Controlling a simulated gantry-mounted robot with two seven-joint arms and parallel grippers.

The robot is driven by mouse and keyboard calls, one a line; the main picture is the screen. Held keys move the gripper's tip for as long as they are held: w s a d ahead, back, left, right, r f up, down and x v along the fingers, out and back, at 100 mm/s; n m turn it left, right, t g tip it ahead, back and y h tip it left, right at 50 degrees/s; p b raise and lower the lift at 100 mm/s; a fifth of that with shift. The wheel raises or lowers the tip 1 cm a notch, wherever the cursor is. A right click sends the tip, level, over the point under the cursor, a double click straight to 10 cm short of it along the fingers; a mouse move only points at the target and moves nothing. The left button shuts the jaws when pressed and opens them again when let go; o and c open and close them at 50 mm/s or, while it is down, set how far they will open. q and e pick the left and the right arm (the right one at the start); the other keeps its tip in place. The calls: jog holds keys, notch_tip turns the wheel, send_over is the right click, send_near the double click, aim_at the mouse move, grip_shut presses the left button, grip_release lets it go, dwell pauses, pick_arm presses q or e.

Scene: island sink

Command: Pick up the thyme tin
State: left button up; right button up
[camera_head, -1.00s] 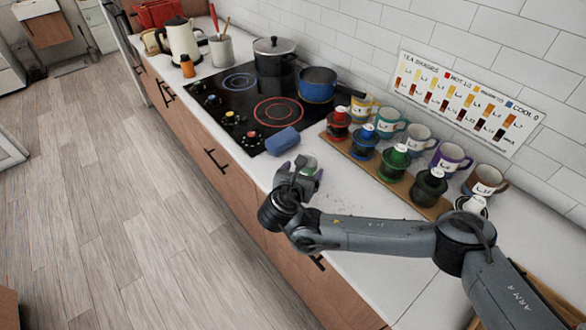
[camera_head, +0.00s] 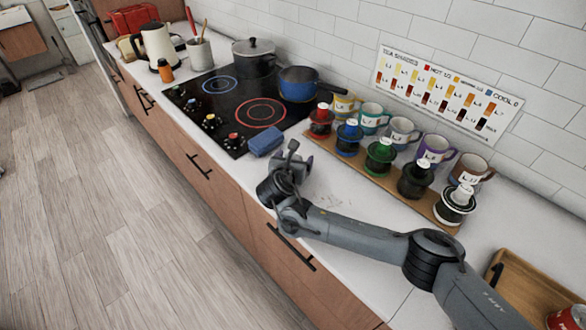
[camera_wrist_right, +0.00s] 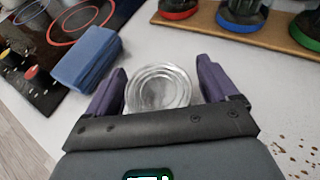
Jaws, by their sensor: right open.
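A round tin with a shiny ringed metal top (camera_wrist_right: 160,88) stands on the white counter in the right wrist view. Its label does not show, so I cannot read whether it says thyme. My right gripper (camera_wrist_right: 163,82) is open, with one purple finger on each side of the tin. Narrow strips of counter show between the tin and the fingers. In the head view my right gripper (camera_head: 290,158) is low over the counter by the stove, and it hides the tin. My left gripper is not in view.
A blue sponge-like block (camera_head: 266,140) lies beside the gripper at the stove's edge. A wooden board (camera_head: 400,188) with several coloured drippers, and mugs behind it, stands along the wall side. Dark crumbs (camera_wrist_right: 291,150) lie on the otherwise clear counter nearby.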

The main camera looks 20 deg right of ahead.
jog(key=c, duration=1.1)
jog(key=shift+r, duration=0.1)
